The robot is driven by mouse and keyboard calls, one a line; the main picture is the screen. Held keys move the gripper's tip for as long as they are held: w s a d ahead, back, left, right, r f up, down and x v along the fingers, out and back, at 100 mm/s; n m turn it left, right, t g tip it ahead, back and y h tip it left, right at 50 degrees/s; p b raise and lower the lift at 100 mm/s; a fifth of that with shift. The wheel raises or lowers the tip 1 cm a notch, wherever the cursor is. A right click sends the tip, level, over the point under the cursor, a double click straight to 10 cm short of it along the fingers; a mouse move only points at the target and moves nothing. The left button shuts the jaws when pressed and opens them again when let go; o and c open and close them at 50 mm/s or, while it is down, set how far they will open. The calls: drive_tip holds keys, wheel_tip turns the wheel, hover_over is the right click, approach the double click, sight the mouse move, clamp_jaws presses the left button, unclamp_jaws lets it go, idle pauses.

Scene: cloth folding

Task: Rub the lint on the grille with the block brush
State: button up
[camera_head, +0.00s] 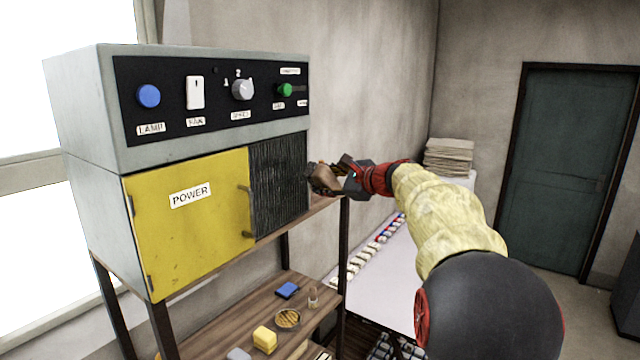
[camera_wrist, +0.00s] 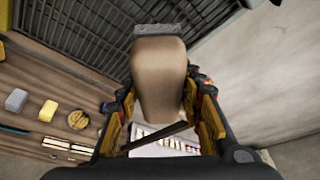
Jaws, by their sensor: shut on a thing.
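The dark ribbed grille (camera_head: 278,190) is on the front of the grey cabinet, right of the yellow POWER door. It also fills the upper left of the wrist view (camera_wrist: 75,30). My gripper (camera_head: 334,178) is just right of the grille, shut on the block brush (camera_head: 322,179). In the wrist view the brush (camera_wrist: 158,72) has a tan-brown block between my fingers, with its grey bristle end toward the grille. The bristles are at or very near the grille's edge; I cannot tell if they touch. I cannot make out lint on the grille.
The yellow door (camera_head: 190,222) has handles beside the grille. Knobs and switches line the black panel (camera_head: 215,98) above. The lower wooden shelf (camera_head: 235,325) holds a blue block, a yellow block, a round dish and a small jar. A white table (camera_head: 385,275) stands behind.

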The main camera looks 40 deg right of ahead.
drive_tip(key=shift+s+d+b, duration=0.25)
drive_tip(key=shift+s, duration=0.45)
drive_tip(key=shift+s+d+b, duration=0.2)
drive_tip(key=shift+s+d, duration=0.05)
drive_tip(key=shift+s, duration=0.45)
